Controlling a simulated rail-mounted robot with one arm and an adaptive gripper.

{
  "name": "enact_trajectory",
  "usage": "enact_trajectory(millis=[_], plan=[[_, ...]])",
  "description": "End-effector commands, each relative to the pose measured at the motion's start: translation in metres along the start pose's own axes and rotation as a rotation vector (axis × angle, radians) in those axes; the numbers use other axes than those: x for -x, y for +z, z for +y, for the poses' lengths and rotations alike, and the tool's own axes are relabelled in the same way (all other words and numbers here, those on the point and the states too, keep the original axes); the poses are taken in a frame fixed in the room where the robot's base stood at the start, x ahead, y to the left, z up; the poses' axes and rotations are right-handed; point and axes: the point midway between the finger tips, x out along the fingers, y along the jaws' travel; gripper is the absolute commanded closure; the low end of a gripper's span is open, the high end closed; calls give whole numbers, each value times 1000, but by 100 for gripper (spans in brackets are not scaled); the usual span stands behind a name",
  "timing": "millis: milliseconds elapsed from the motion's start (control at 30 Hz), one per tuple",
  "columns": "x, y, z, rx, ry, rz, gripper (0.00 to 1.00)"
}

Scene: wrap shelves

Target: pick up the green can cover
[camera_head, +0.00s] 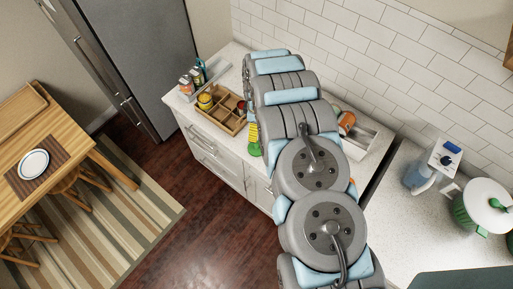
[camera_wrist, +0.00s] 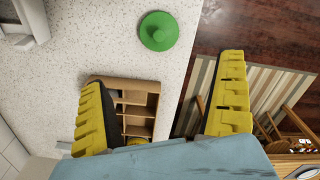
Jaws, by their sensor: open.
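The green can cover (camera_wrist: 158,31), a round green lid with a small raised knob, lies on the speckled white counter near its edge in the wrist view. It also shows in the head view (camera_head: 255,149) as a small green patch at the counter's front edge, partly hidden by my arm. My gripper (camera_wrist: 164,72) is open, with its two yellow fingers wide apart and nothing between them. In the wrist view the cover lies beyond the fingertips, between their lines and apart from both. In the head view one yellow finger shows just above the cover.
A wooden divided organizer (camera_wrist: 139,102) stands on the counter near the fingers; in the head view it (camera_head: 224,119) holds small items. Bottles (camera_head: 192,79) stand behind it. A green-and-white canister (camera_head: 482,208) and a blender-like appliance (camera_head: 421,174) stand at right. The counter around the cover is clear.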

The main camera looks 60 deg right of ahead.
Motion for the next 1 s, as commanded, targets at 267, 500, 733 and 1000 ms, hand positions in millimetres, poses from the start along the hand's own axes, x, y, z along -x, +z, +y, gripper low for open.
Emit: enact_trajectory(millis=[267, 500, 733, 1000], plan=[[-27, 0, -1, 0, 0, 0, 0], [-63, 0, -1, -1, 0, 0, 0], [-101, 0, -2, -1, -3, 0, 0], [-120, -2, 1, 0, 3, 2, 0]])
